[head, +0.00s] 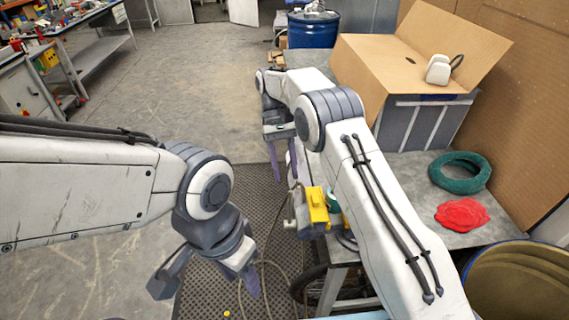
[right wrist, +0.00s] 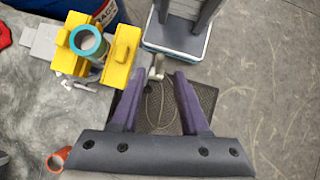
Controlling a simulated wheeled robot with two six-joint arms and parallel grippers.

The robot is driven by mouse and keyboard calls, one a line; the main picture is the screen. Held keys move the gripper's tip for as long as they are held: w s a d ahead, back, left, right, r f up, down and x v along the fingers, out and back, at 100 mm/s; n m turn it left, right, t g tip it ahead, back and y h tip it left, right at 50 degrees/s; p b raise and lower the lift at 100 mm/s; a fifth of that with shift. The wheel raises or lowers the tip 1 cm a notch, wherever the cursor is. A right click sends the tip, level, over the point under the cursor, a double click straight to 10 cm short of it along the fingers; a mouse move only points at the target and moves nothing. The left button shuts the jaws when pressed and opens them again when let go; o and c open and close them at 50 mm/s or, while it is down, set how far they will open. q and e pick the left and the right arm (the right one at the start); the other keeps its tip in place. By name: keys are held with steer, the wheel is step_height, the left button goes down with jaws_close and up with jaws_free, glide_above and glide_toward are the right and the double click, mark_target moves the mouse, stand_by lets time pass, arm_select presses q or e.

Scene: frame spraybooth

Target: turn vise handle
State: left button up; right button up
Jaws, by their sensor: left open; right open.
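The yellow-jawed vise (head: 315,207) sits at the near left edge of the grey bench, partly behind my right arm. In the right wrist view its yellow jaws (right wrist: 122,55) stand around a teal ring-shaped piece. The pale vise handle (right wrist: 157,67) sticks out to the right of the jaws, just beyond and between my fingertips. My right gripper (right wrist: 158,79) is open, with nothing between its fingers; it also shows in the head view (head: 284,168), above the vise's far left side. My left gripper (head: 249,281) is open and empty over the floor mat, left of the bench.
A blue drum (head: 313,30) stands behind. A loose cable hangs beside the vise.

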steer(key=shift+v, duration=1.5)
steer(key=shift+c, duration=0.3)
